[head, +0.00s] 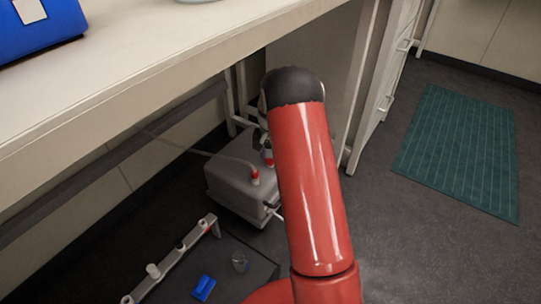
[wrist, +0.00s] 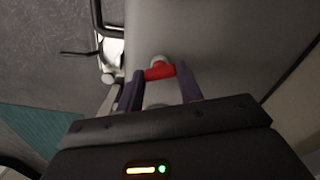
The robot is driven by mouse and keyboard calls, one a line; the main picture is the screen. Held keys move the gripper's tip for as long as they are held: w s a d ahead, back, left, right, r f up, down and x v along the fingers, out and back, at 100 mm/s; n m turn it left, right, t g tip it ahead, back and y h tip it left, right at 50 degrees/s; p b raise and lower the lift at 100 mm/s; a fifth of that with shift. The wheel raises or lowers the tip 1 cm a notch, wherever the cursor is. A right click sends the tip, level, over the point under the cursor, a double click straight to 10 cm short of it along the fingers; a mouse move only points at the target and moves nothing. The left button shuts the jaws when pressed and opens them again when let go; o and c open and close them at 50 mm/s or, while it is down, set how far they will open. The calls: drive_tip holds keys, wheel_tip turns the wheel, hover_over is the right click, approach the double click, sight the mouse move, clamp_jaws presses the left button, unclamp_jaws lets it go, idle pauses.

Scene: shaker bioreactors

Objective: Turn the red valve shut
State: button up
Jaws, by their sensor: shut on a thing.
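The red valve (wrist: 159,71) shows in the wrist view as a short red handle on a pale round stem, set on a grey surface. My gripper (wrist: 161,80) has its two purple fingers on either side of the red handle and is shut on it. In the head view my gripper (head: 263,142) is small and partly hidden behind my red arm, just above the grey box (head: 230,190) under the bench. A red piece (head: 268,159) shows just below it there. Another red-topped fitting (head: 255,176) stands on the box's top.
The pale bench top (head: 180,60) hangs over the box. A white rail with fittings (head: 175,255), a blue block (head: 204,287) and a small clear beaker (head: 240,262) are at the lower left. A green mat (head: 460,150) lies on open floor at the right.

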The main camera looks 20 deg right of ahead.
sight(271, 159)
drive_tip(key=shift+m+p, duration=0.45)
drive_tip(key=shift+m, duration=1.85)
drive_tip(key=o, duration=1)
wheel_tip(271, 159, up, 8)
drive_tip(key=shift+f+p, duration=0.1)
drive_tip(key=shift+p, duration=0.4)
